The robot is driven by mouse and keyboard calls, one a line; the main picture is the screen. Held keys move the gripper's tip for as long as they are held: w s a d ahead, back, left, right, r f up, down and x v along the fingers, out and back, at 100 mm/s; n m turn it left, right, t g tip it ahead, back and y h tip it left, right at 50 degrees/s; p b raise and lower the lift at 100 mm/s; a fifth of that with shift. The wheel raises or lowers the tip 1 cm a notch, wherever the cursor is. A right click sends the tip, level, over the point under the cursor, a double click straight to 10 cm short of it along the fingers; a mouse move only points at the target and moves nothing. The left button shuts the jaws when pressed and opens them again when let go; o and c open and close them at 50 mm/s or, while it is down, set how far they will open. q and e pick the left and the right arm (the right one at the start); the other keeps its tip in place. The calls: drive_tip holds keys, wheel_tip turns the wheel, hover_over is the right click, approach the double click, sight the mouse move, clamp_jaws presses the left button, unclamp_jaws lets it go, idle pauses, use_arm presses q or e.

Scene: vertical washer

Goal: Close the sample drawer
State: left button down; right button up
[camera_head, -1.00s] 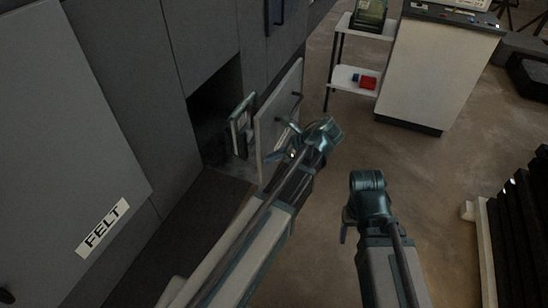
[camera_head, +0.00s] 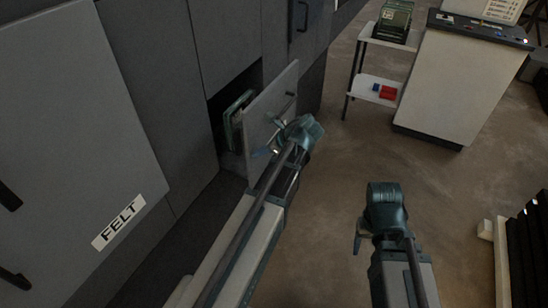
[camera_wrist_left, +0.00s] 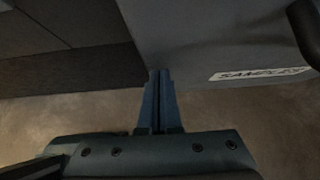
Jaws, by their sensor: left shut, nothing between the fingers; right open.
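The sample drawer is partly out of the dark cabinet, its flat grey front (camera_head: 268,103) standing off the opening. Green-edged boards (camera_head: 236,115) show behind the front, inside the drawer. In the left wrist view the grey front (camera_wrist_left: 215,35) carries a "SAMPLES" label (camera_wrist_left: 258,74) and a dark handle (camera_wrist_left: 306,32). My left gripper (camera_head: 262,151) is at the outer face of the front, near its lower part. Its fingers (camera_wrist_left: 158,100) are shut and empty, pointing at the front; contact is hard to tell. My right gripper (camera_head: 358,243) is open, away from the drawer over the floor.
A closed grey panel labelled "FELT" (camera_head: 118,222) is at the left. A white shelf stand (camera_head: 376,88) and a white console (camera_head: 452,90) stand at the back right. A dark stack (camera_head: 530,250) is at the lower right. The floor between is clear.

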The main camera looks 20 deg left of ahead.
sight(251, 135)
use_arm(q)
drive_tip(key=a, duration=1.3)
drive_tip(key=shift+w+a, duration=0.25)
drive_tip(key=shift+a, duration=0.1)
use_arm(e)
drive_tip(key=shift+d, duration=0.1)
use_arm(q)
drive_tip(key=shift+a+r, duration=0.1)
drive_tip(key=d+r+p, duration=0.2)
drive_tip(key=d, duration=0.2)
drive_tip(key=d+r+p, duration=0.2)
drive_tip(key=d, duration=0.1)
drive_tip(key=d+r+p, duration=0.3)
drive_tip(key=d, duration=0.1)
drive_tip(key=shift+s+d, duration=0.2)
drive_tip(key=shift+d, duration=0.1)
use_arm(e)
wheel_tip(251, 135, up, 7)
drive_tip(key=d, duration=0.1)
use_arm(q)
drive_tip(key=shift+f, duration=0.1)
use_arm(e)
drive_tip(key=shift+w, duration=0.1)
